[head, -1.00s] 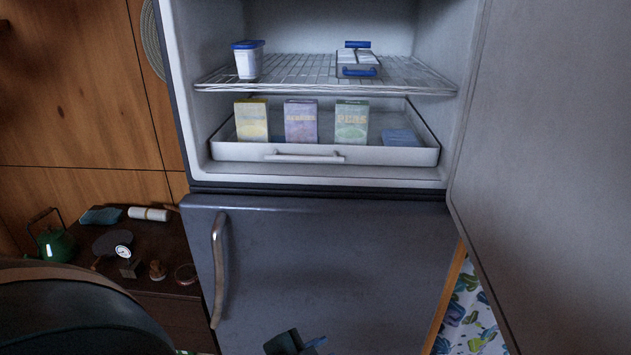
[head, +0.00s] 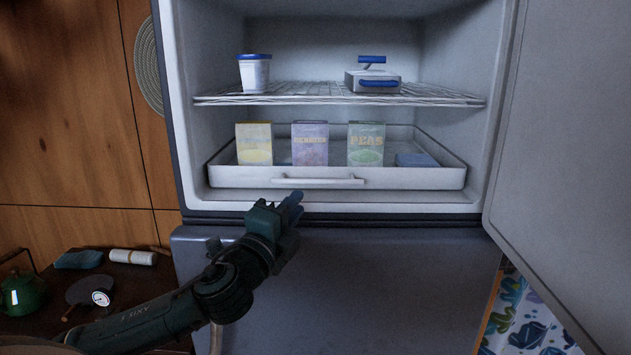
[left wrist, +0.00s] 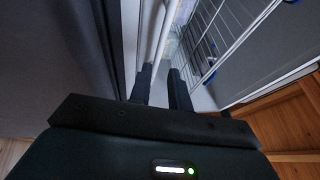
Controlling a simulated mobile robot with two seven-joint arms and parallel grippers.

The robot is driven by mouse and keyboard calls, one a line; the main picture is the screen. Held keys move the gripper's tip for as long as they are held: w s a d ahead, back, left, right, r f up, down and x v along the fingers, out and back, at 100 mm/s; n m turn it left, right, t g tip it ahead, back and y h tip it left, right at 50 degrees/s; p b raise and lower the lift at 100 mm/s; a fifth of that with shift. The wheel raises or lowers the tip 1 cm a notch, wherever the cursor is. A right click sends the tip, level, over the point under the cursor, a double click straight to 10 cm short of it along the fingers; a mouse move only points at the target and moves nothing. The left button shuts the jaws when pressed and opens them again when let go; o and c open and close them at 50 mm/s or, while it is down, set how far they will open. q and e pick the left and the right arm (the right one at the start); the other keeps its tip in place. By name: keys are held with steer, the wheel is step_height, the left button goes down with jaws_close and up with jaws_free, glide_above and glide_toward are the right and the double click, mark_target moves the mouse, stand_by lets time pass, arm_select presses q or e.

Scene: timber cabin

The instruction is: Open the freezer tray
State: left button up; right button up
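The freezer tray (head: 400,178) is a shallow white drawer at the bottom of the open freezer compartment, seated inside it. Its pale bar handle (head: 318,181) runs across the front. Several things stand or lie in it: a yellow box (head: 254,145), a purple box (head: 309,145), a green peas box (head: 365,145) and a flat blue pack (head: 416,160). My left gripper (head: 292,199) is just below and in front of the handle. In the left wrist view its two fingers (left wrist: 160,77) are apart with nothing clearly between them. My right gripper is not in view.
The freezer door (head: 570,140) stands open at the right. A wire shelf (head: 330,94) above the tray holds a white tub (head: 254,72) and a lidded container (head: 372,80). The lower fridge door (head: 400,280) is shut. A dark side table with a green kettle (head: 22,292) is at the left.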

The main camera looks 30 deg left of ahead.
mark_target(315, 182)
arm_select(q)
steer(key=p+x, duration=0.1)
steer(key=x, duration=0.8)
steer(key=shift+w, duration=0.35)
steer(key=shift+f, duration=0.1)
jaws_close()
